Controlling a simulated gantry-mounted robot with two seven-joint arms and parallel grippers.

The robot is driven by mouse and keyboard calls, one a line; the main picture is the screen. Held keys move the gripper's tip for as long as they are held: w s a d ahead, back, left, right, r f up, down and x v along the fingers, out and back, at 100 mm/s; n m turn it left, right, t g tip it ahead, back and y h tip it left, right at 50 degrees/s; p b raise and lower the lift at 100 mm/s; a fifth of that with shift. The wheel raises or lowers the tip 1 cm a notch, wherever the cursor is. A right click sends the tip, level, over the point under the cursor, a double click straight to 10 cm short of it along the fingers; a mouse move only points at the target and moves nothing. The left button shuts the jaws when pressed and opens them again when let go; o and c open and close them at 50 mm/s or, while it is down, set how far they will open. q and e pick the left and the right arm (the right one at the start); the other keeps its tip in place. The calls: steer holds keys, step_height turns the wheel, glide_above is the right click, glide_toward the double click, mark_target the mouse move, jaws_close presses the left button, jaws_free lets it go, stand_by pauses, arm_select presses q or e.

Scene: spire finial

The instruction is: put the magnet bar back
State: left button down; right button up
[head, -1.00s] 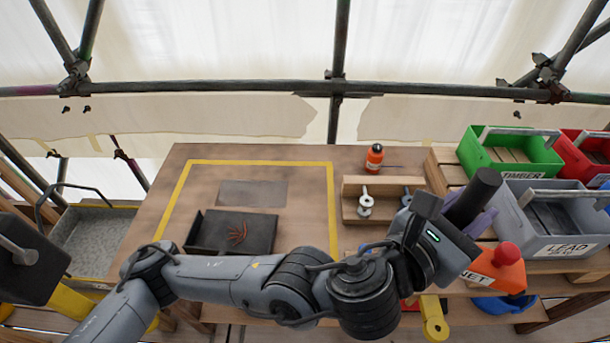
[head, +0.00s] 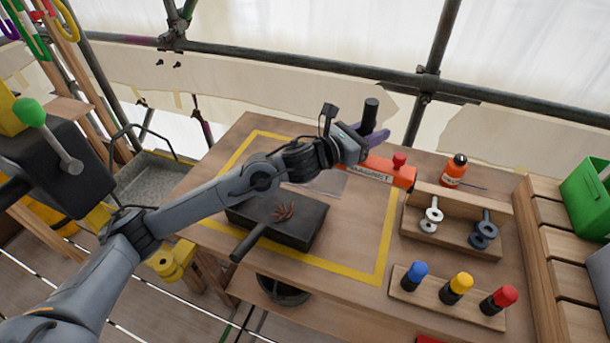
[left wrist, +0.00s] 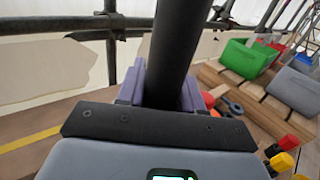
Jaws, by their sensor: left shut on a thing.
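The magnet bar is orange, lettered MAGNET, with a red knob (head: 399,159). Its body (head: 385,173) extends right from my left gripper (head: 373,138) in the head view, above the back right part of the yellow-taped area. The gripper's purple fingers are shut on its upright black grip (head: 370,113). The left wrist view shows the black grip (left wrist: 178,50) between the purple fingers, with part of the red knob (left wrist: 208,99) behind them. The gripper hides the bar's near end. I cannot tell whether the bar touches the table. My right gripper is not in view.
A dark tray (head: 315,228) with reddish-brown nail-like pieces lies inside the yellow tape. To the right stand an orange bottle (head: 455,170), a wooden holder (head: 470,235) with metal pieces, and a rack (head: 430,295) with blue, yellow and red knobs. A green bin (head: 590,200) is farther right.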

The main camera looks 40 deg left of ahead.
arm_select(q)
steer(key=w+a+f+b, duration=0.1)
steer(key=a+f, duration=0.3)
steer(key=a, duration=0.4)
steer(key=w+a+f+b, duration=0.1)
steer(key=a+f+b, duration=0.3)
steer(key=a, duration=0.3)
steer(key=w+a+f+b, duration=0.1)
steer(key=a+f+b, duration=0.1)
steer(key=a+f, duration=0.4)
steer(key=a, duration=0.2)
steer(key=shift+a+n+y+b, duration=0.3)
steer(key=shift+y, duration=0.1)
steer(key=shift+w+f, duration=0.1)
steer(key=shift+w, duration=0.05)
steer(key=shift+f, duration=0.1)
steer(key=c, duration=0.7)
jaws_free()
steer(key=shift+f, duration=0.15)
steer(key=shift+c, duration=0.2)
